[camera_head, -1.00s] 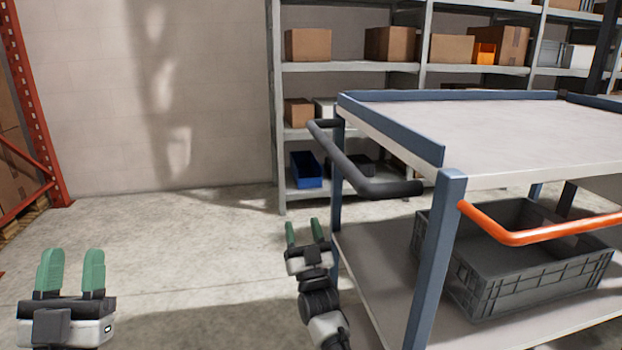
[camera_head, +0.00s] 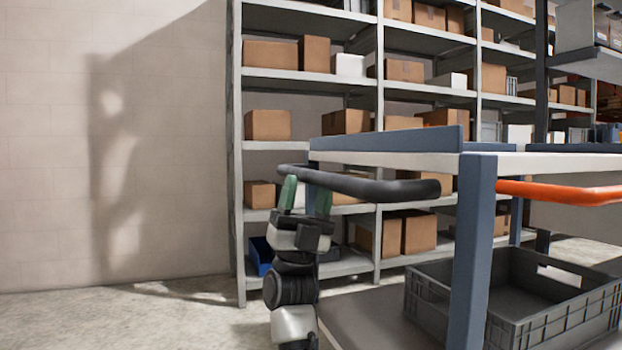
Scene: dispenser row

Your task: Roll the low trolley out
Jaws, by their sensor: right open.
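A trolley with blue-grey posts, a pale top deck (camera_head: 400,162) and a lower shelf (camera_head: 375,320) stands at the right. A black bar handle (camera_head: 390,187) sticks out from its left end, and an orange bar handle (camera_head: 570,193) shows at its right. My right gripper (camera_head: 306,196) has green fingers and is open. Its fingers point up and overlap the left part of the black handle in the picture. I cannot tell whether the bar lies between them or whether they touch it. My left gripper is out of view.
A grey crate (camera_head: 535,315) sits on the lower shelf. Grey shelving (camera_head: 305,82) with cardboard boxes stands behind, with a blue bin (camera_head: 261,255) low down. A dark upright post (camera_head: 541,80) rises behind the trolley. The concrete floor (camera_head: 130,320) at the left is clear.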

